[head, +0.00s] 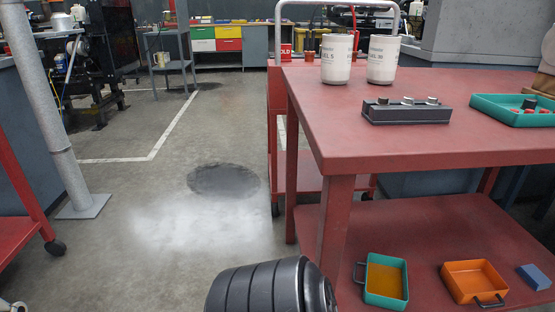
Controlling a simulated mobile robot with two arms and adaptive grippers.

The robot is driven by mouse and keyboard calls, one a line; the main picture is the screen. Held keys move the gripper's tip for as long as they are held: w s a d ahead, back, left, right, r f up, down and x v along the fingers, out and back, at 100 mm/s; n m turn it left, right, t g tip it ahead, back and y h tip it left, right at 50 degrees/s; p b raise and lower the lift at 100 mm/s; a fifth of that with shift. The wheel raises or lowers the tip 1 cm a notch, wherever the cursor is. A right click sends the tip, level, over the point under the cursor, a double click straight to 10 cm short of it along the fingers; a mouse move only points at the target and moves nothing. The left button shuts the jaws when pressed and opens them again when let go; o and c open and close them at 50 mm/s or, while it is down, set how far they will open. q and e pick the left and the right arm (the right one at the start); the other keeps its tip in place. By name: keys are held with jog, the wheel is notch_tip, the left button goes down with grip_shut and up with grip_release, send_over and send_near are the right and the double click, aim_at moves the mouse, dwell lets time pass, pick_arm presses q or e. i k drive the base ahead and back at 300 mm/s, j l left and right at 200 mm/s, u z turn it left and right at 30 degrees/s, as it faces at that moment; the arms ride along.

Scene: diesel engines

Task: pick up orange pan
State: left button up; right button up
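The orange pan (474,281) is a shallow square tray with a dark handle at its front right. It rests on the lower shelf of the red cart (430,229), right of the middle of that shelf. It looks empty. Neither of my grippers can be made out in the head view, so nothing is seen touching the pan.
A teal pan (386,263) with an amber inside stands left of the orange pan; a blue block (534,276) lies right. The tabletop (420,147) above carries two white canisters, a grey block with knobs (406,110) and a teal tray (508,119). Open floor (150,235) lies left.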

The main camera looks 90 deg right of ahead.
aim_at(476, 281)
jog(key=k+u, duration=0.35)
jog(key=k+j+u, duration=0.1)
jog(key=u, duration=0.25)
jog(key=k+j+u, duration=0.2)
jog(key=k+u, duration=0.25)
jog(key=u, duration=0.35)
jog(key=k+u, duration=0.1)
jog(key=u, duration=0.35)
jog(key=k+u, duration=0.1)
jog(key=u, duration=0.35)
jog(key=k+u, duration=0.1)
jog(key=u, duration=0.35)
jog(key=k+j+u, duration=0.1)
jog(key=u, duration=2.4)
